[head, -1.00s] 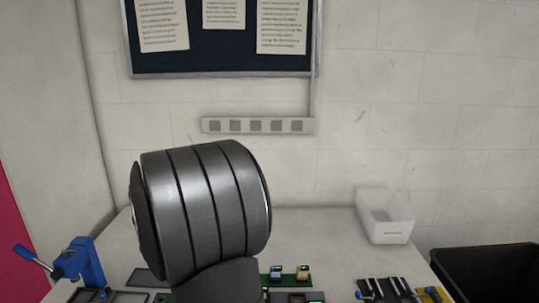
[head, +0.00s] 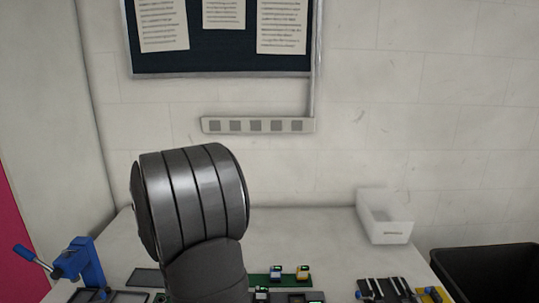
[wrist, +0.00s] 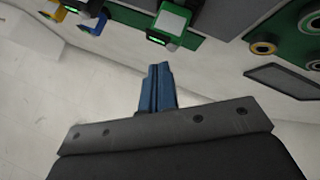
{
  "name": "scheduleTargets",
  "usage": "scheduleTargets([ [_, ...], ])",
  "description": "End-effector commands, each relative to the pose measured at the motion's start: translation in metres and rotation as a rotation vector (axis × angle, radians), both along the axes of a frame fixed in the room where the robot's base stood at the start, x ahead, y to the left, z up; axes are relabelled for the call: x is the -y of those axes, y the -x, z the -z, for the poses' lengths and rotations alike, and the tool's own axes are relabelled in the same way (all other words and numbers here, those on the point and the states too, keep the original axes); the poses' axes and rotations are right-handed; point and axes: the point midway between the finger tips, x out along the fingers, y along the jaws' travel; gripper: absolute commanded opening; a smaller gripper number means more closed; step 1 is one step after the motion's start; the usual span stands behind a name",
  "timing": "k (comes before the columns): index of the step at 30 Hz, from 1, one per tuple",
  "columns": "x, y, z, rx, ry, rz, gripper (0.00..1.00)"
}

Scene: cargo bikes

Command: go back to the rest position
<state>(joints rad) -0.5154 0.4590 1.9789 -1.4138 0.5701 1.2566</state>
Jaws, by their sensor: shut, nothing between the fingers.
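My gripper (wrist: 159,88) shows in the wrist view as two blue fingers pressed together with nothing between them. It is over the bare white table top, close to a green board (wrist: 213,15) that carries small boxes. In the head view the gripper itself is hidden; only a thick grey link of my arm stands in front of the table.
A blue lever tool (head: 80,263) stands at the table's left. A white bin (head: 385,218) sits at the back right, and a black container (head: 490,270) is beyond the right edge. Small boxes (head: 290,273) stand on the green board. The back middle of the table is clear.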

Motion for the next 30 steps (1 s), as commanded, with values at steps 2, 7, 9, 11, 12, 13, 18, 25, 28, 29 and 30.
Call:
scheduleTargets([
  [2, 0.0, 0.0, 0.008, -0.003, 0.001, -0.001, 0.0],
  [7, 0.0, 0.0, 0.014, 0.0, -0.001, 0.0, 0.0],
  [9, 0.0, 0.0, 0.014, -0.001, -0.001, -0.001, 0.0],
  [11, 0.0, 0.0, 0.014, 0.0, -0.001, 0.0, 0.0],
  [12, 0.0, 0.0, 0.014, 0.0, -0.001, 0.0, 0.0],
  [13, 0.0, 0.0, 0.014, 0.0, -0.001, 0.0, 0.0],
  [18, 0.0, 0.0, 0.013, 0.001, -0.001, 0.0, 0.0],
  [25, 0.0, -0.001, -0.009, 0.005, -0.003, 0.003, 0.0],
  [28, 0.0, 0.0, -0.025, 0.005, -0.004, 0.002, 0.0],
  [29, 0.0, 0.0, -0.03, 0.004, -0.004, 0.001, 0.0],
  [30, 0.0, -0.001, -0.038, 0.006, -0.004, 0.001, 0.0],
])
